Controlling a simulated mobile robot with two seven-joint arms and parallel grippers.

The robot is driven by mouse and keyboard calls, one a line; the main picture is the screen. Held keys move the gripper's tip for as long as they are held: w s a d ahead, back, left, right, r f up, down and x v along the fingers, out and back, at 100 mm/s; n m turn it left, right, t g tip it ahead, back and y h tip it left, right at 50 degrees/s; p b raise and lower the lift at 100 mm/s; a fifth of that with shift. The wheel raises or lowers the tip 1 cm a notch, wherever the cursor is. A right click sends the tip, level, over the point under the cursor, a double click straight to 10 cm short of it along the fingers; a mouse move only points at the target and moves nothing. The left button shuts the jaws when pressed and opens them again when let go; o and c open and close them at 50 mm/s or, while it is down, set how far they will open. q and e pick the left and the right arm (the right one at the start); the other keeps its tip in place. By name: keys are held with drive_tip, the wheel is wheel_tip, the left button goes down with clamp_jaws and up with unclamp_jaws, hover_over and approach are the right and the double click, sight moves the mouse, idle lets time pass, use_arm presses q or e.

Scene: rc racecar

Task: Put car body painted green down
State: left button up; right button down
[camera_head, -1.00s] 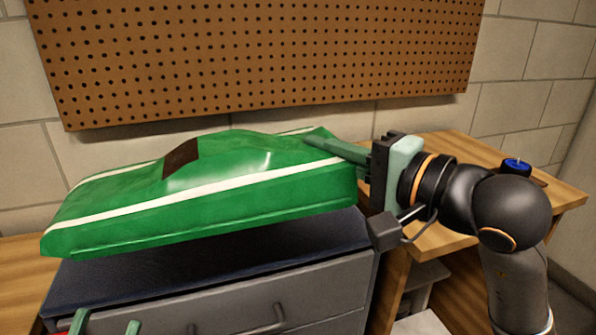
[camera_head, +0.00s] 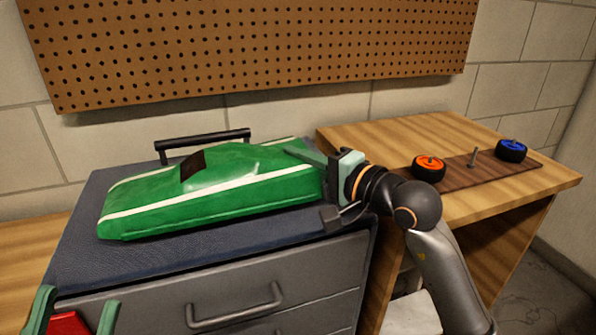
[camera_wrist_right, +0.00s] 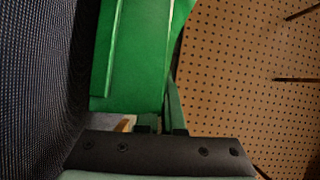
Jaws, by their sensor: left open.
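The green car body (camera_head: 220,193) with white stripes and a dark window patch is over the dark blue top (camera_head: 85,265) of the grey drawer chest. It looks level and very low, on the top or just above it. My right gripper (camera_head: 308,160) is at the car body's right end, shut on it, with one finger along its upper side. The right wrist view shows the car body's green end (camera_wrist_right: 135,75) close in front of the gripper; the other finger is hard to see. My left gripper (camera_head: 75,315) is open at the bottom left, apart from the car body.
A black handle (camera_head: 203,145) stands behind the car body, below the pegboard (camera_head: 250,50). On the wooden table (camera_head: 400,140) at right, a brown board holds an orange-hubbed wheel (camera_head: 428,168) and a blue-hubbed wheel (camera_head: 511,150). A red object (camera_head: 68,324) shows near my left gripper.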

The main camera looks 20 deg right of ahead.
drive_tip(key=shift+f, duration=0.9)
drive_tip(key=shift+f+b, duration=0.15)
drive_tip(key=shift+b, duration=0.15)
drive_tip(key=c, duration=1)
unclamp_jaws()
drive_tip(key=shift+c, duration=0.2)
drive_tip(key=shift+s+d+r, duration=0.1)
drive_tip(key=shift+r, duration=0.1)
drive_tip(key=v, duration=1)
drive_tip(key=shift+s+d+f, duration=0.1)
drive_tip(key=shift+s+d, duration=0.05)
drive_tip(key=shift+s, duration=0.15)
drive_tip(key=shift+s+d, duration=0.25)
drive_tip(key=shift+s, duration=0.3)
